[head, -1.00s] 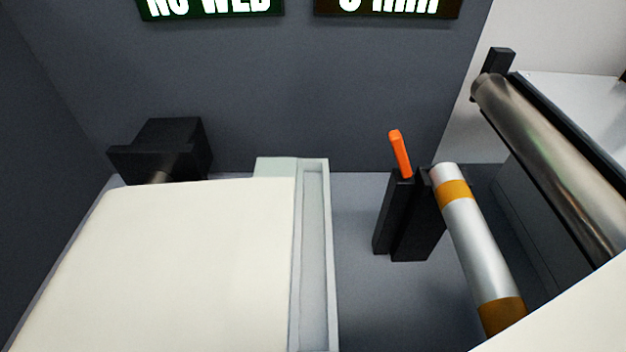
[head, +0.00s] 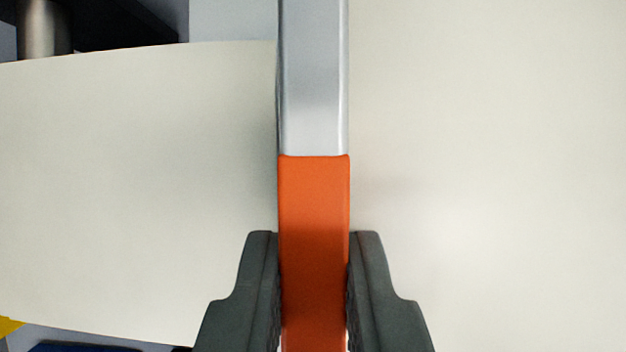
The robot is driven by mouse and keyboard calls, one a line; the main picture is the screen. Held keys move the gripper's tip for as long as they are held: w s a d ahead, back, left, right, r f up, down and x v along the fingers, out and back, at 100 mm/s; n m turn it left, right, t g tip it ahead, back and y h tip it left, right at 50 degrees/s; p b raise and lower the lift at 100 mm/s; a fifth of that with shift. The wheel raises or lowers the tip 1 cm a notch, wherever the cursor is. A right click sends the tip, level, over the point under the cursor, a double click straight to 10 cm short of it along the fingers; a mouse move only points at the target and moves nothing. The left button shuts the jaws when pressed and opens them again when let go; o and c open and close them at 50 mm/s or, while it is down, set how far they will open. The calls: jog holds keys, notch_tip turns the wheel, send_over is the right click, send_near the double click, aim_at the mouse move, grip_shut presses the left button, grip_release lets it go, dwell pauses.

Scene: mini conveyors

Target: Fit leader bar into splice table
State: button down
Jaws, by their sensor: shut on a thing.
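My gripper (head: 314,245) is shut on the orange grip section of the leader bar (head: 314,215), at the lower middle of the head view. Beyond the orange, the bar's silver part (head: 314,80) runs straight up to the top edge. Cream sheet lies on both sides of the bar, on the left (head: 130,180) and on the right (head: 490,180). A pale grey patch (head: 235,20) at the top, left of the bar, looks like part of the splice table. No slot shows now, and I cannot tell whether the bar touches the table.
A black block (head: 120,15) with a metal shaft (head: 42,28) stands at the top left, near the sheet's far edge. Small yellow (head: 8,326) and dark blue (head: 95,348) parts show at the bottom left. Cream sheet fills the right side.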

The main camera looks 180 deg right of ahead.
aim_at(313, 237)
jog(key=shift+f, duration=3.4)
jog(key=shift+f, duration=0.1)
jog(key=c, duration=1.4)
grip_release()
jog(key=shift+o, duration=0.2)
jog(key=v, duration=1.1)
jog(key=shift+s+r, duration=0.1)
jog(key=shift+r, duration=0.2)
jog(key=shift+s+r, duration=0.15)
jog(key=shift+r, duration=0.1)
jog(key=shift+s, duration=0.1)
